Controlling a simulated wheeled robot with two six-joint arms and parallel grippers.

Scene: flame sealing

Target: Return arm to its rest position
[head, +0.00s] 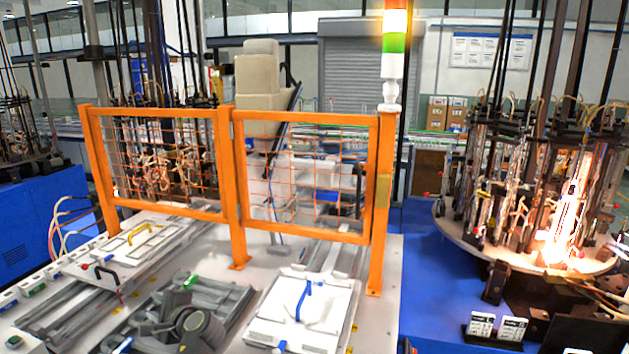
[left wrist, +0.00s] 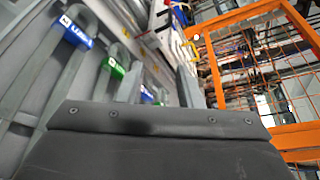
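My left gripper (head: 172,302) is low at the left of the head view, over the grey middle part of the white workbench (head: 238,292). The dark grey wrist hides what is right under it. In the left wrist view, the two grey fingers (left wrist: 158,75) stand apart with nothing visible between them. Grey handles with a blue label (left wrist: 75,32) and a green label (left wrist: 113,68) are to their left. My right gripper is in neither view.
An orange mesh fence (head: 236,190) stands behind the gripper. White panels with a yellow handle (head: 144,235) and a blue handle (head: 303,298) lie either side. A round burner carousel (head: 480,246) with bright flames is at right. A signal tower (head: 393,45) stands by the fence.

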